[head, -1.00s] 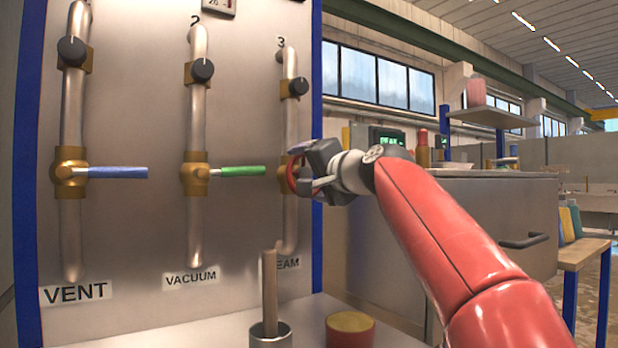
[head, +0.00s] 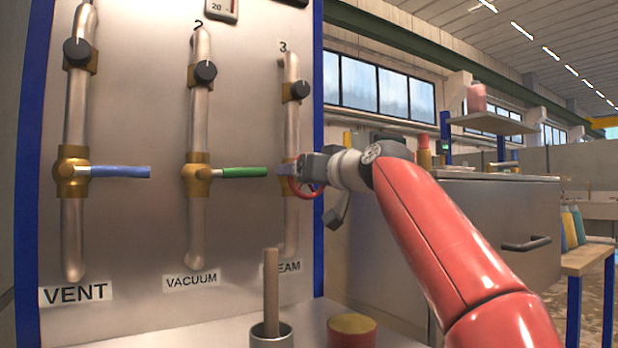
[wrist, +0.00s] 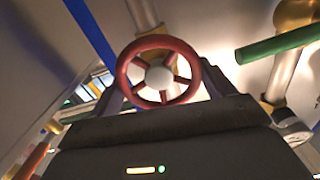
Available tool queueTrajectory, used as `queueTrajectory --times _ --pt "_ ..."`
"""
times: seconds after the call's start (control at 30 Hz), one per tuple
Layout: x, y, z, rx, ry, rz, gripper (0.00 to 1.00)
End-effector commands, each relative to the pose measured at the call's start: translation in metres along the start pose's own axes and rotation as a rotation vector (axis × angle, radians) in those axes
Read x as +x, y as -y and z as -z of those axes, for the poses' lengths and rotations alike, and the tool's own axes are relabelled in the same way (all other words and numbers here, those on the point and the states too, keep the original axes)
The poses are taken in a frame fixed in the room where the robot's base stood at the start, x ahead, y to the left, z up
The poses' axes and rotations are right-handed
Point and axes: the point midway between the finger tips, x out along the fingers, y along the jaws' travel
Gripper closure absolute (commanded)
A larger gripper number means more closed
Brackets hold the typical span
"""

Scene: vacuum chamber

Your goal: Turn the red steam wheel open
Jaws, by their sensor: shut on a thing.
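The red steam wheel (head: 300,194) is on the number 3 pipe (head: 291,130), above the partly covered STEAM label (head: 287,267). In the head view my gripper (head: 294,175) hides much of it, and only part of its red rim shows. In the wrist view the whole round rim, the spokes and the pale hub of the wheel (wrist: 158,77) show. My gripper's fingers (wrist: 164,86) lie at the two sides of the wheel, shut on it.
A blue lever (head: 120,172) and a green lever (head: 245,172) point right from the vent and vacuum pipes. Below stand a metal cup (head: 272,337) with a wooden stick and a red container with a yellowish top (head: 352,325). A steel cabinet (head: 460,225) is at the right.

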Motion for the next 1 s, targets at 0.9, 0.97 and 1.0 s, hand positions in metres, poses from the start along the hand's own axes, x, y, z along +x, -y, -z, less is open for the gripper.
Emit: queueTrajectory --times 0.9,0.97,1.0 --pt "0.0019 0.0022 -0.0059 -0.723 0.010 0.005 0.41" --pt "0.0019 0.0022 -0.0059 -0.743 0.010 0.005 0.41" --pt "0.0019 0.0023 -0.0060 -0.755 0.010 0.005 0.41"
